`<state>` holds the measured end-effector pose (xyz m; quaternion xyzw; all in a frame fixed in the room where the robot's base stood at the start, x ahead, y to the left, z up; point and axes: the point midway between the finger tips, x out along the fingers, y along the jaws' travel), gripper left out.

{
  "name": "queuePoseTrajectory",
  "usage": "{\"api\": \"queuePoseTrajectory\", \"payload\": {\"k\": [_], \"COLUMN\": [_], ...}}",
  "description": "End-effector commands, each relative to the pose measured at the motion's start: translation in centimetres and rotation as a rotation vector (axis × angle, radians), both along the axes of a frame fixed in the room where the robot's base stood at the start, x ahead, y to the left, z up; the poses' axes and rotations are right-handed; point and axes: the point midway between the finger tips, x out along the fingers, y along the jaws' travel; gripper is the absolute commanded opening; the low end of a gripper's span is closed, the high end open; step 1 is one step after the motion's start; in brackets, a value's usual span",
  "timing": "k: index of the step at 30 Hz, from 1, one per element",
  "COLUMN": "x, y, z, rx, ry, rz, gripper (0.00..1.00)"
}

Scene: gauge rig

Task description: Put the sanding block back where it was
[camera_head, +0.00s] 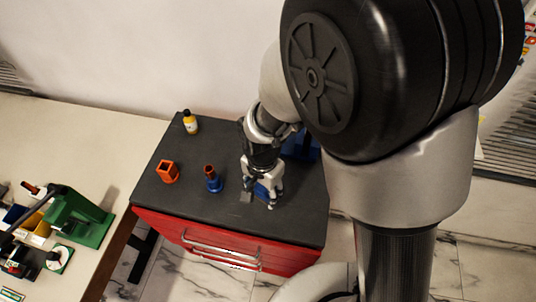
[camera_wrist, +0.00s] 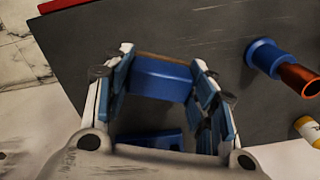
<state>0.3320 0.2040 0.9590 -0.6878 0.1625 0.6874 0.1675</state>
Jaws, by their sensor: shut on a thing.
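My gripper (camera_head: 261,196) is low over the dark top of the red cabinet, right of its middle. In the wrist view my gripper (camera_wrist: 162,62) is shut on the sanding block (camera_wrist: 160,80), a blue block with a thin brown edge, held between the two blue-padded fingers. In the head view the sanding block (camera_head: 263,190) shows as a small blue patch, partly hidden by the fingers. I cannot tell whether it touches the cabinet top.
On the red cabinet (camera_head: 230,226) stand an orange square holder (camera_head: 168,172), a blue-and-orange cylindrical piece (camera_head: 212,180) and a yellow bottle (camera_head: 190,122). A blue object (camera_head: 301,146) stands behind my gripper, partly hidden. A bench with a green device (camera_head: 78,218) is at left.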

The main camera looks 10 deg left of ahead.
Motion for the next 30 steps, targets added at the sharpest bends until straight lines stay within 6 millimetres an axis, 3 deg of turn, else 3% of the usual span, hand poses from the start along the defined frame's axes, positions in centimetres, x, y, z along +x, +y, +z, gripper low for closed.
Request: {"api": "queuePoseTrajectory", "payload": {"k": [1,8,15,27,28,30], "x": [0.0,0.0,0.0,0.0,0.0,0.0], "y": [0.0,0.0,0.0,0.0,0.0,0.0], "z": [-1.0,-2.5,-5.9,-6.4,-6.3,-6.2], "rx": [-0.001,-0.001,-0.001,0.001,0.0,0.001], "ry": [0.002,0.002,0.002,0.0,0.0,0.0], "rz": [0.0,0.0,0.0,0.0,0.0,0.0], "gripper": [0.26,0.26,0.26,0.26,0.53,0.57]}}
